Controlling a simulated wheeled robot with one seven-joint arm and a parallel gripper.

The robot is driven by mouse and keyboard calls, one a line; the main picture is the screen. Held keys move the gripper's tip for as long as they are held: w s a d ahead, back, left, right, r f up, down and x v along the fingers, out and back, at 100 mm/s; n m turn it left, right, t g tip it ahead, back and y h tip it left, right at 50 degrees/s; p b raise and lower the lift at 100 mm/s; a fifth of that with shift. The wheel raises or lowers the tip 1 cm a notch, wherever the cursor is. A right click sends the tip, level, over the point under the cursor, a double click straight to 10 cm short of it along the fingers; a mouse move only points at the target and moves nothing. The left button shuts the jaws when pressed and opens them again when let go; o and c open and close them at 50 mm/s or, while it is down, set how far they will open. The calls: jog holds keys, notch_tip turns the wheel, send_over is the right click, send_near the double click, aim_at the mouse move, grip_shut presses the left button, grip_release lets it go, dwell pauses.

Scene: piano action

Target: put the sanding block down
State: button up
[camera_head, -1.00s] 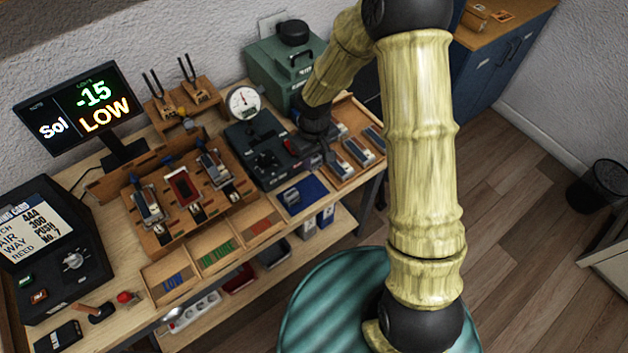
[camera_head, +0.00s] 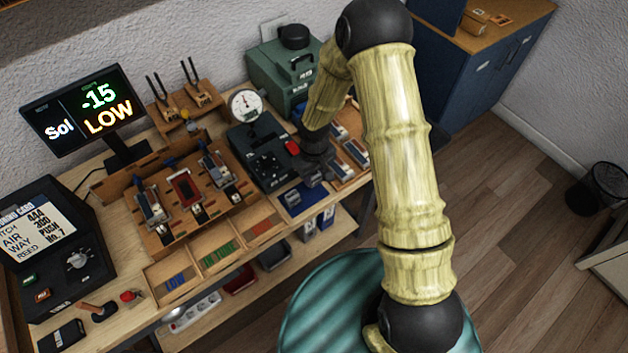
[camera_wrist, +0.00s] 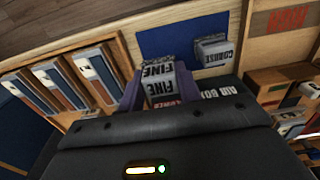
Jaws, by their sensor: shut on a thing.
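A grey-and-white sanding block marked FINE (camera_wrist: 158,72) sits between the fingers of my gripper (camera_wrist: 158,88) in the wrist view. The fingers are shut on it. A second block marked COARSE (camera_wrist: 212,52) stands on the blue mat (camera_wrist: 165,38), to the right of the held block. In the head view my gripper (camera_head: 314,178) is at the back right edge of the blue mat (camera_head: 311,204), and the coarse block (camera_head: 293,197) shows on the mat's left part. Whether the held block touches the mat, I cannot tell.
A wooden tray with several reed-like pieces (camera_wrist: 55,82) lies left of my gripper in the wrist view. A dark control box (camera_head: 262,155) stands left of my gripper in the head view. Open bins (camera_head: 218,252) lie along the bench's front.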

aim_at(314, 182)
jog(key=shift+f+p, duration=0.35)
jog(key=shift+f, duration=1.55)
jog(key=shift+f, duration=0.2)
jog(key=o, duration=1)
jog(key=shift+o, duration=0.2)
jog(key=shift+r, duration=0.15)
notch_tip(314, 182, up, 12)
jog(key=shift+r+b, duration=0.1)
jog(key=shift+b, duration=1)
